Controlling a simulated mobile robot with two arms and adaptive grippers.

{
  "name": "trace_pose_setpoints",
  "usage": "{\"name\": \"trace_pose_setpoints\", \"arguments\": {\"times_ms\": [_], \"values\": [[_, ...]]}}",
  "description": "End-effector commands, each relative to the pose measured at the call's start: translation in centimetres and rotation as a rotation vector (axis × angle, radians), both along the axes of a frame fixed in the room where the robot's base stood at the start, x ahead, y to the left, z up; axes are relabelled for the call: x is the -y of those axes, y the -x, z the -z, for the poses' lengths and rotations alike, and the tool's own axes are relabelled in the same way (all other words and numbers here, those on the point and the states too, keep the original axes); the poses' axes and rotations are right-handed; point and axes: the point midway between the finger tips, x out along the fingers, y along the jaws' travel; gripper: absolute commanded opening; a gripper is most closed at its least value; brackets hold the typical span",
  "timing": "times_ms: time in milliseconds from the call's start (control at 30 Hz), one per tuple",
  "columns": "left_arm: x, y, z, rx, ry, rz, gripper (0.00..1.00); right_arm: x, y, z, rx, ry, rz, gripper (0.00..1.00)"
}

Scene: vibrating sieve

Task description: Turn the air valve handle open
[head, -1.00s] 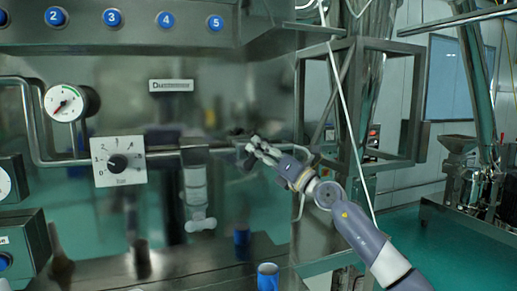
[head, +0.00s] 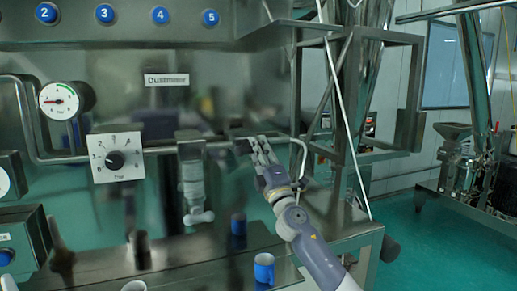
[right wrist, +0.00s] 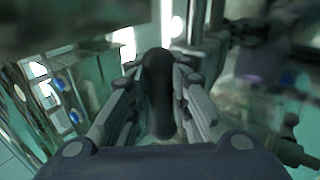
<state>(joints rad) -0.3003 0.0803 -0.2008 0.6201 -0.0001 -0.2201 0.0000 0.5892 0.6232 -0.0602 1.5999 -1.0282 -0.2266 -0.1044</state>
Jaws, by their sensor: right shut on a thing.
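The black air valve handle (right wrist: 158,98) stands between the two fingers of my right gripper (right wrist: 157,72) in the right wrist view, with the finger pads against its sides. In the head view my right gripper (head: 257,148) is at the pipe, right of the clear filter unit (head: 192,180), with its fingers pointing up and slightly left. It is shut on the handle, which the fingers largely hide there. My left gripper is not in view.
A round pressure gauge (head: 61,101) and a square dial (head: 117,158) are on the panel at left. A steel frame (head: 408,110) rises at right.

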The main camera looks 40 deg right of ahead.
Motion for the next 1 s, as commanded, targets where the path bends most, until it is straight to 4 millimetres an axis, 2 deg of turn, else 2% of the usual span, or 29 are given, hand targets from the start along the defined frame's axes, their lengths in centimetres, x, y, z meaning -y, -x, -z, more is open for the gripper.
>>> {"name": "trace_pose_setpoints", "arguments": {"times_ms": [233,733,767,800,833,1000], "values": [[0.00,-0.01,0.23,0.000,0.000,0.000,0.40,0.01,-0.02,0.20,0.015,-0.067,0.001,0.00],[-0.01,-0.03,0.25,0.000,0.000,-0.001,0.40,0.03,-0.02,0.20,0.019,-0.082,-0.001,0.00],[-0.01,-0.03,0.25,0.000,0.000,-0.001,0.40,0.03,-0.02,0.20,0.019,-0.082,-0.001,0.25],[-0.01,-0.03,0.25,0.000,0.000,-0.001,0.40,0.03,-0.02,0.20,0.019,-0.082,-0.001,0.34],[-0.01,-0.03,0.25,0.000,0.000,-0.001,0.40,0.02,-0.02,0.20,0.018,-0.081,0.000,0.38],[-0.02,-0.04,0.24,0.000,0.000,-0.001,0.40,0.00,-0.02,0.18,0.019,-0.079,0.000,0.38]]}}
